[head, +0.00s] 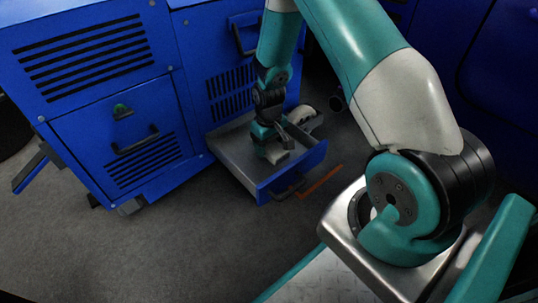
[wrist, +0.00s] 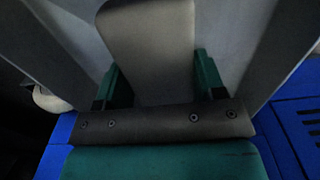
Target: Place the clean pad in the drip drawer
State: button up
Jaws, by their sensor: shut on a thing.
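The drip drawer (head: 228,157) is pulled out from the blue cabinet, with a grey metal inside and a blue front. It also shows in the wrist view (wrist: 235,35). My gripper (head: 274,156) points down into the drawer, close to its front. In the wrist view my gripper (wrist: 158,82) has its teal fingers on both sides of a flat grey-beige pad (wrist: 150,45) and is shut on it. The pad lies over the drawer's grey floor; I cannot tell whether it touches. In the head view the pad is mostly hidden by my gripper.
The drawer's blue front panel (head: 295,172) has a dark handle. A second blue cabinet door (head: 120,130) with a handle is shut at the left. A pale rounded object (head: 303,115) stands behind the drawer. An orange strip (head: 322,181) marks the floor. The floor at the front left is clear.

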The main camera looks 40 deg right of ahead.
aim_at(269, 151)
notch_tip(269, 151, down, 3)
jog(key=shift+f+b, duration=0.1)
jog(key=shift+b, duration=0.6)
jog(key=o, duration=0.9)
